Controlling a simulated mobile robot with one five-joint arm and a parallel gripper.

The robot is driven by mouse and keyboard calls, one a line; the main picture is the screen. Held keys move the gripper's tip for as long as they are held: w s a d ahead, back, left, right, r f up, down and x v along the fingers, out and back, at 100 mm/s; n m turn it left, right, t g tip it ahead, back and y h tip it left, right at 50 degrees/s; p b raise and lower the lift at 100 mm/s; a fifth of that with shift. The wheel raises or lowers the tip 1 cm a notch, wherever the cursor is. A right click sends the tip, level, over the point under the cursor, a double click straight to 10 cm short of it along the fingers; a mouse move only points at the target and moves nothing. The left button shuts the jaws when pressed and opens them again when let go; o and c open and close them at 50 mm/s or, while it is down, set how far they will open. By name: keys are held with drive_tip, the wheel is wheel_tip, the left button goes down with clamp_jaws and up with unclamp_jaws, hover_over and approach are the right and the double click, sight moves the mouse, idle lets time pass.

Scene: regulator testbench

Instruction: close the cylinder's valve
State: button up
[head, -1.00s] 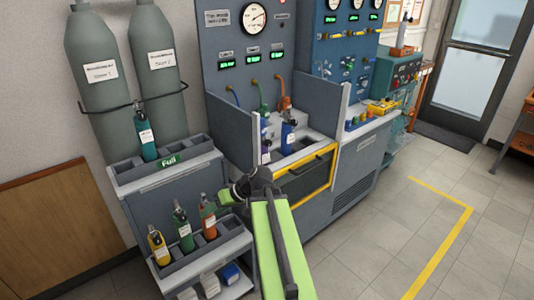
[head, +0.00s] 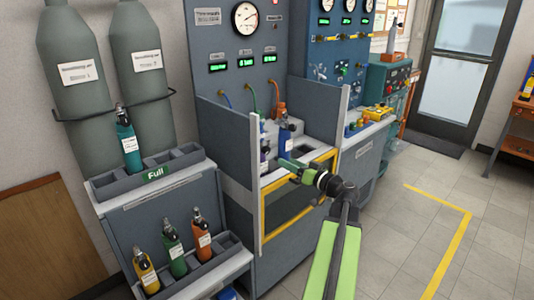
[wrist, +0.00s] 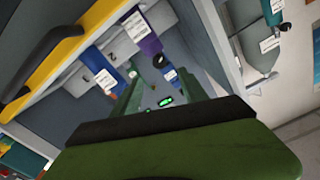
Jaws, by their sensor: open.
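A blue cylinder (head: 286,139) with a white label and a dark valve on top stands upright in the open bay of the grey testbench (head: 225,135). A purple cylinder (head: 264,152) stands just left of it, partly hidden by the bay's side panel. My gripper (head: 287,163) is at the bay's front, near the blue cylinder's lower part, open and apparently holding nothing. In the wrist view my open gripper (wrist: 160,92) points into the bay; a blue cylinder (wrist: 98,68) and the purple cylinder (wrist: 142,35) show left of its fingers. I cannot tell the valves' settings.
A teal cylinder (head: 128,140) stands in the rack marked Full (head: 190,162). Yellow, green and orange cylinders (head: 203,238) stand on the shelf below. The bay's side panels (head: 226,140) and yellow-framed front (head: 305,195) bound the space. Floor at the right is clear.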

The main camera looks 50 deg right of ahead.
sight(268, 152)
drive_tip(key=w, duration=0.8)
drive_tip(key=w+d, duration=0.1)
drive_tip(key=w, duration=0.3)
drive_tip(key=shift+w, duration=0.25)
